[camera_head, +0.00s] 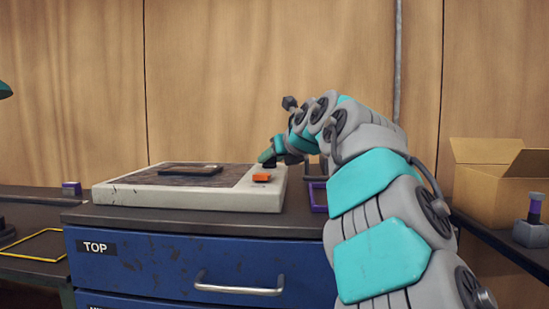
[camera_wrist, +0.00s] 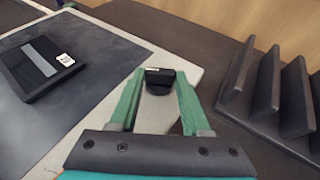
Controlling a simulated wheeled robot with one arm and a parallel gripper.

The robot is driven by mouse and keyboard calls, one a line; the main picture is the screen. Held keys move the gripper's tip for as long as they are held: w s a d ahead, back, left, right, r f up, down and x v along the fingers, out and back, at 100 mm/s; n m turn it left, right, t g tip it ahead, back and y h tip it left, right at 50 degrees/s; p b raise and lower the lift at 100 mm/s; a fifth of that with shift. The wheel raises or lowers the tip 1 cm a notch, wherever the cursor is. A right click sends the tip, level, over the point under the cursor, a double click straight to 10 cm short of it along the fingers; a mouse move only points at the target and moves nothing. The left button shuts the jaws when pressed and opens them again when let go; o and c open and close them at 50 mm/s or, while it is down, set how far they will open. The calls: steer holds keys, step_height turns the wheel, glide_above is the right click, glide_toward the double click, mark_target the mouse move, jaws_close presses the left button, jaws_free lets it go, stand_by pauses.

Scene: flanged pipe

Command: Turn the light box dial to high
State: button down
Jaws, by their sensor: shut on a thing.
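The light box (camera_head: 150,196) is a flat pale box with a dark top panel, lying on the blue drawer cabinet. Its black dial (camera_wrist: 160,83) stands on the pale border in the wrist view, between the two green fingers of my gripper (camera_wrist: 160,78). My gripper is shut on the dial from both sides. In the head view my gripper (camera_head: 267,156) reaches down to the light box's right rear part, and the dial is hidden there. A small pale mark shows on the dial's top edge; I cannot read its setting. An orange switch (camera_head: 261,177) sits on the right front border.
A dark flat frame (camera_head: 190,170) lies on the panel and also shows in the wrist view (camera_wrist: 40,66). A dark slotted rack (camera_wrist: 270,85) stands close to the right of the light box. A purple-edged item (camera_head: 318,196) and an open cardboard box (camera_head: 490,190) are further right.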

steer(key=shift+s+a+m+t+h, duration=0.1)
steer(key=shift+m+t+h, duration=0.15)
steer(key=shift+m+h, duration=0.65)
steer(key=shift+w+a+m+t+h, duration=0.15)
steer(key=shift+m+t+h, duration=0.15)
steer(key=shift+m+h, duration=0.55)
steer(key=shift+s+a+m+t+h, duration=0.15)
steer(key=shift+m+t+h, duration=0.1)
steer(key=shift+m+h, duration=0.6)
steer(key=shift+a+m+h, duration=0.15)
steer(key=shift+m+h, duration=0.55)
steer(key=shift+h, duration=0.25)
steer(key=shift+a+m+h, duration=0.15)
steer(key=shift+m+h, duration=0.55)
steer(key=shift+h, duration=0.25)
steer(key=shift+a, duration=0.1)
steer(key=shift+a+r+m+g+h, duration=0.15)
steer(key=shift+m+g+h, duration=0.1)
steer(key=shift+m+h, duration=0.5)
steer(key=shift+a+r+m+g+h, duration=0.15)
steer(key=shift+m+g+h, duration=0.1)
steer(key=shift+m+h, duration=0.5)
steer(key=c, duration=0.7)
jaws_free()
steer(key=shift+f, duration=0.1)
steer(key=o, duration=0.3)
steer(key=shift+f, duration=0.15)
steer(key=shift+o, duration=0.2)
steer(key=shift+v, duration=3.85)
